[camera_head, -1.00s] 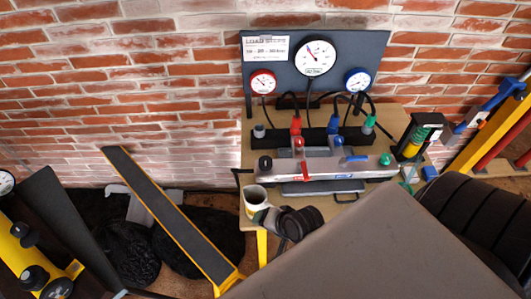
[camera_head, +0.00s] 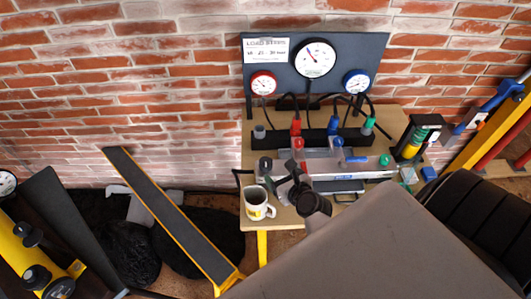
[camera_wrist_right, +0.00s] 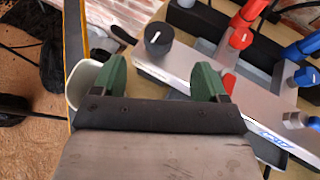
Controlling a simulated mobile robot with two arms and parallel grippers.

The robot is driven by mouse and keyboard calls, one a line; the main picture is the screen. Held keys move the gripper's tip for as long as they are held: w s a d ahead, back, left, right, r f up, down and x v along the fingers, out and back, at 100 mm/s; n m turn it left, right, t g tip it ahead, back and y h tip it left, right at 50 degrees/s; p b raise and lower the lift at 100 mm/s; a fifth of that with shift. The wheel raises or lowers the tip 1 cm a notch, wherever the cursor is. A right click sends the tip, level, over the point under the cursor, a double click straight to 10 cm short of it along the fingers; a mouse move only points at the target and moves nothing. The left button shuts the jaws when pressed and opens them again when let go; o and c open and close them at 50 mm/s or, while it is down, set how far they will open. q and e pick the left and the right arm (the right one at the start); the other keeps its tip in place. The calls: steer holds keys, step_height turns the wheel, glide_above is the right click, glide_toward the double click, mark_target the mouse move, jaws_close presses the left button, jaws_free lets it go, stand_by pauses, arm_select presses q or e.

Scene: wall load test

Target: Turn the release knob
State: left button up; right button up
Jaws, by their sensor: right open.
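The black release knob (camera_wrist_right: 158,39) with a white pointer line sits on the left end of a silver manifold block. It also shows in the head view (camera_head: 265,164). My right gripper (camera_wrist_right: 160,75) is open and empty, its two green fingertips apart. In the wrist view the knob lies beyond the fingertips, roughly in line with the gap, with no contact visible. In the head view my right gripper (camera_head: 284,180) is just right of and in front of the knob, covering part of the manifold. My left gripper is not in view.
A white mug (camera_head: 257,206) stands at the table's front left corner, close to the right gripper's left finger. A red lever (camera_wrist_right: 224,88) and blue valves (camera_wrist_right: 304,76) are on the manifold. Gauges (camera_head: 315,57) are on a board behind. A yellow-edged ramp (camera_head: 170,215) is left.

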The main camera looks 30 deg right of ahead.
mark_target(267, 163)
steer(key=b+x, duration=0.2)
steer(key=x, duration=0.2)
steer(key=b+x, duration=0.3)
steer(key=x, duration=0.2)
steer(key=shift+f, duration=0.25)
steer(key=shift+w+f+b, duration=0.1)
steer(key=shift+w+b, duration=0.45)
steer(key=c, duration=0.9)
